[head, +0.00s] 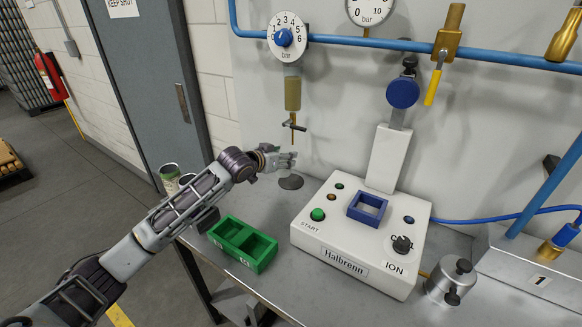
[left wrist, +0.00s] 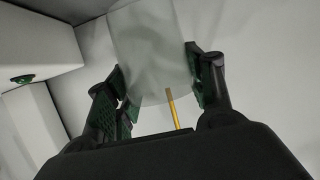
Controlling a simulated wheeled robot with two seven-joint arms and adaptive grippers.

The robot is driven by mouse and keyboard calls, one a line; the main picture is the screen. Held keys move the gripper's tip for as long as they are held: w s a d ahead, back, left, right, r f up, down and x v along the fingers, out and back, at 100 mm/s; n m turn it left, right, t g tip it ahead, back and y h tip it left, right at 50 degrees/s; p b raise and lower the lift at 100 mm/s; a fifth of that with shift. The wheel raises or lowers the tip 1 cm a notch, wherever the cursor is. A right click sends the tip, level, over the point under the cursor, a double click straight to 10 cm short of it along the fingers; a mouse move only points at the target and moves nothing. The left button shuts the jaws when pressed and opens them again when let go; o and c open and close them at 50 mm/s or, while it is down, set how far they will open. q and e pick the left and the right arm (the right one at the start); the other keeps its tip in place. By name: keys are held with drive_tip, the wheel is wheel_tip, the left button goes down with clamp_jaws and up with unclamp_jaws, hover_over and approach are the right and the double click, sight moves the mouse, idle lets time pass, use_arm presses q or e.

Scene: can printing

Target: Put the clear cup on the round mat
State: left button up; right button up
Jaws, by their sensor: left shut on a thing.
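My left gripper (head: 280,160) is above the table at the back, over or just beside the round mat (head: 291,182), a dark grey disc on the table. In the left wrist view my left gripper (left wrist: 160,85) is shut on the clear cup (left wrist: 152,50), a pale see-through vessel between its two fingers. In the head view the cup is hard to make out at the fingers. The gap between cup and mat is hard to judge. My right gripper is not in view.
A thin brass nozzle (head: 292,133) hangs from the wall fitting close above my gripper. A green two-compartment tray (head: 262,259) lies in front. The white Halbrenn machine (head: 335,240) with a blue square frame (head: 367,208) stands right. Cans (head: 170,172) stand left behind my arm.

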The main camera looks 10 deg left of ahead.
sight(287, 151)
use_arm(q)
drive_tip(key=shift+w+d, duration=0.25)
drive_tip(key=shift+w, duration=0.5)
drive_tip(key=shift+w+d, duration=0.3)
drive_tip(key=shift+w, duration=0.4)
drive_tip(key=shift+w+d, duration=0.25)
drive_tip(key=shift+w, duration=0.5)
drive_tip(key=shift+f, duration=1.05)
drive_tip(key=shift+f, duration=1.95)
drive_tip(key=shift+w+d+f, duration=0.1)
drive_tip(key=shift+w+f, duration=0.15)
drive_tip(key=shift+f, duration=0.25)
drive_tip(key=o, duration=1)
drive_tip(key=shift+f, duration=0.15)
drive_tip(key=shift+s, duration=0.1)
